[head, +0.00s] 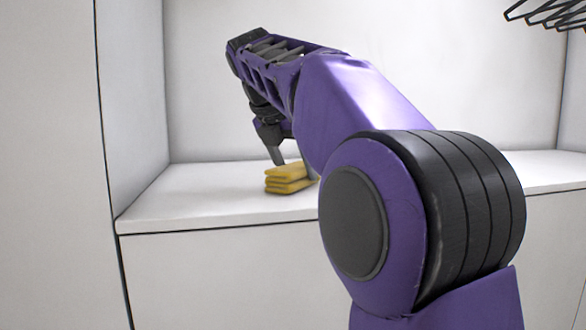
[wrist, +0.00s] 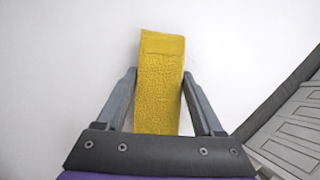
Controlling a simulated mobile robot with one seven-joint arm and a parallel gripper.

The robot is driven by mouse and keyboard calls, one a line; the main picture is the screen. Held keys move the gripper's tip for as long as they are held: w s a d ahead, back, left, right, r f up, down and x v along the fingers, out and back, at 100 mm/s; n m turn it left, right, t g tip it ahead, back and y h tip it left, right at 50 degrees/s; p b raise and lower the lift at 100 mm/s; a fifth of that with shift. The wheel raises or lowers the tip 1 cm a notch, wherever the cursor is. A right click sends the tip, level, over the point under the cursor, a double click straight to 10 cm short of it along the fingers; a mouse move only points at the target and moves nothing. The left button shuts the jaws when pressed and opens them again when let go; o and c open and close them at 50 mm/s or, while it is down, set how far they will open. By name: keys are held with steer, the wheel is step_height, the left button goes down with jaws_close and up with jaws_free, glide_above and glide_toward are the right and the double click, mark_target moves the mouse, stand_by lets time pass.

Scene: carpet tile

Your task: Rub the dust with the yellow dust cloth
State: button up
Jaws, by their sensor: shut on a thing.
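The yellow dust cloth (head: 287,178) is a folded, layered block low over the white shelf surface, and I cannot tell whether it touches it. It also shows in the wrist view (wrist: 160,85), its long side running away between my fingers. My gripper (head: 279,160) points down from the arm and is shut on the cloth, with one grey finger on each side of it in the wrist view (wrist: 160,88). No dust can be made out on the white surface in either view; my arm hides part of the shelf in the head view.
The white shelf (head: 200,197) sits in a recess with a left side wall (head: 133,90) and a back wall (head: 200,100). Its front edge drops to a white panel (head: 220,280). A black wire rack (head: 550,12) hangs at the upper right. The shelf left of the cloth is clear.

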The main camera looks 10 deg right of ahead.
mark_target(285, 169)
steer(key=shift+s, duration=1.4)
steer(key=shift+s+f+b, duration=0.1)
steer(key=shift+s+b, duration=0.7)
steer(key=shift+s, duration=1.15)
steer(key=shift+a+p, duration=0.7)
steer(key=shift+a, duration=0.65)
steer(key=shift+w+r+p, duration=0.25)
steer(key=shift+w+p, duration=0.8)
steer(key=shift+p, duration=0.05)
steer(key=shift+w+d+f+p, duration=0.1)
steer(key=shift+w+f+p, duration=0.1)
steer(key=shift+w, duration=0.35)
steer(key=shift+w+f+p, duration=0.1)
steer(key=shift+w+p, duration=0.05)
steer(key=shift+w, duration=4.25)
steer(key=shift+r, duration=0.15)
